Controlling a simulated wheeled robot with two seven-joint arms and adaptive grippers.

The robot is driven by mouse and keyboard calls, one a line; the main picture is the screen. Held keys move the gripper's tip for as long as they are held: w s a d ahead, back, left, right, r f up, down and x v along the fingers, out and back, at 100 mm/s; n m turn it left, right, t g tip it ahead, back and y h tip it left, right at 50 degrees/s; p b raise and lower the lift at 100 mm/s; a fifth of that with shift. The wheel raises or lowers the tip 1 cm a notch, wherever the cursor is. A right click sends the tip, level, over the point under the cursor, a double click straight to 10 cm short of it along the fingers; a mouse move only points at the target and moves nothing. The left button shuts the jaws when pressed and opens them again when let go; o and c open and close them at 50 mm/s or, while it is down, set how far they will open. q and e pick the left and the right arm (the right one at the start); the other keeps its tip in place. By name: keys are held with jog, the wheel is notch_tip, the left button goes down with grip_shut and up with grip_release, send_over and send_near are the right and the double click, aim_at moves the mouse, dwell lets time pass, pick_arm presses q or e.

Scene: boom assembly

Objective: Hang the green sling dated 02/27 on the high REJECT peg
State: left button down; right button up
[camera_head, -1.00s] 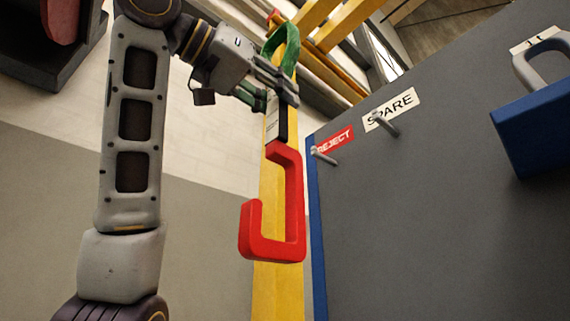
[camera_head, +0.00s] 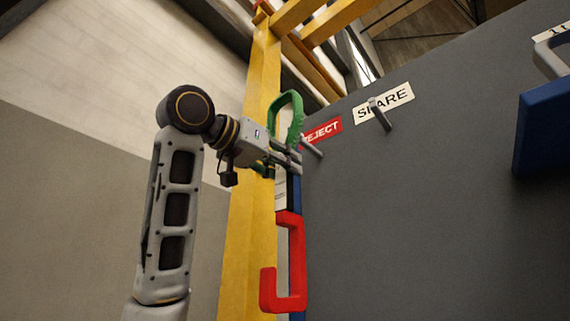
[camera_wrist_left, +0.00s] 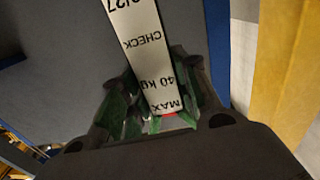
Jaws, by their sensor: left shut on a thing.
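The sling has a green loop (camera_head: 290,108) at its top, a white label strip (camera_head: 281,190) and a red hook (camera_head: 297,268) below. My left gripper (camera_head: 287,163) is shut on the sling just below the loop and holds it upright. In the left wrist view the label (camera_wrist_left: 147,50) appears inverted, with MAX, 40 kg, CHECK and a partly cut date ending 2/27. The REJECT peg (camera_head: 312,147) sticks out of the dark panel just right of the loop, below the red REJECT sign (camera_head: 323,131). Whether loop and peg touch is unclear. My right gripper is out of view.
The SPARE peg (camera_head: 380,115) is on the panel (camera_head: 430,210) to the right, under its white sign. A blue block with a grey shackle (camera_head: 545,130) hangs farther right. A yellow post (camera_head: 250,200) stands behind the sling.

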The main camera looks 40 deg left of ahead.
aim_at(276, 179)
pick_arm(q)
jog(key=shift+w+a+f, duration=0.1)
jog(key=shift+a+f, duration=0.05)
jog(key=shift+f, duration=0.25)
jog(key=shift+w+a+f, duration=0.1)
jog(key=shift+a+f, duration=0.05)
jog(key=shift+f, duration=0.25)
jog(key=shift+a+f+n+y, duration=0.15)
jog(key=shift+f+n+y, duration=0.15)
jog(key=shift+f+y, duration=0.25)
jog(key=shift+a+f, duration=0.15)
jog(key=shift+f, duration=0.15)
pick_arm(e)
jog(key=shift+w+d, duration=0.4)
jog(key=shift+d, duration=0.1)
